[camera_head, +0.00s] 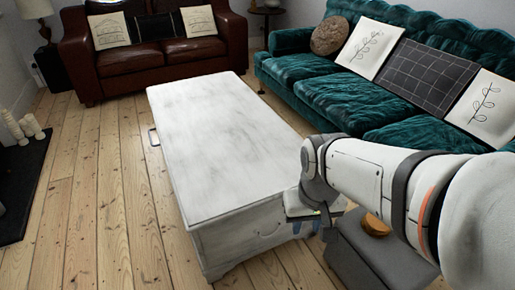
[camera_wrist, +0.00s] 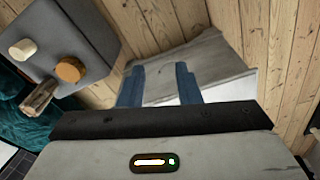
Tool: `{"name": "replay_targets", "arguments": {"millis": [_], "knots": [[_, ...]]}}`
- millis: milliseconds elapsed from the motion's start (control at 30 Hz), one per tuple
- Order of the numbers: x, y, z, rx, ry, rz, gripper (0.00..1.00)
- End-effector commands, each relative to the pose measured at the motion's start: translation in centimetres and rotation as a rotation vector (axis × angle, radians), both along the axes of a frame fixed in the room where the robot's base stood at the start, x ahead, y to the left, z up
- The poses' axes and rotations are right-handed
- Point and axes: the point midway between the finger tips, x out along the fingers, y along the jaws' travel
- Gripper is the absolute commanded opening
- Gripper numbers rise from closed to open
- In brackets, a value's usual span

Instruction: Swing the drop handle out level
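A white, worn-painted chest (camera_head: 215,140) stands on the floor in the head view. A faint curved outline on the chest's near end may be another handle. My gripper (camera_head: 308,225) is by the chest's near right corner, mostly hidden behind its own wrist. In the wrist view my gripper (camera_wrist: 159,70) has its two blue fingers apart with nothing between them. A grey and white surface, probably the chest (camera_wrist: 205,57), lies beyond the fingers. No handle is clear there.
A teal sofa (camera_head: 330,90) stands right of the chest and a brown leather sofa (camera_head: 160,60) behind it. A dark hearth slab (camera_head: 22,185) with candles (camera_head: 30,127) is at left. Bare floorboards (camera_head: 100,190) lie free left of the chest.

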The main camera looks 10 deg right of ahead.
Motion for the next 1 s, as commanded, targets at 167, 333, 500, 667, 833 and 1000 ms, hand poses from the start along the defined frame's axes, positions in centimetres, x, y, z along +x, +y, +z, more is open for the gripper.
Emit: {"name": "replay_targets", "arguments": {"millis": [167,333,500,667,833,1000], "knots": [[0.0,0.0,0.0,0.000,0.000,0.000,0.30],[0.2,0.2,-0.8,0.024,0.035,0.001,0.30],[1.4,1.7,-4.0,0.140,0.173,0.020,0.30],[3.5,3.4,-8.0,0.343,0.323,0.029,0.30],[6.5,5.0,-12.2,0.593,0.414,0.024,0.30],[10.2,5.8,-16.8,0.858,0.429,-0.001,0.30]]}}
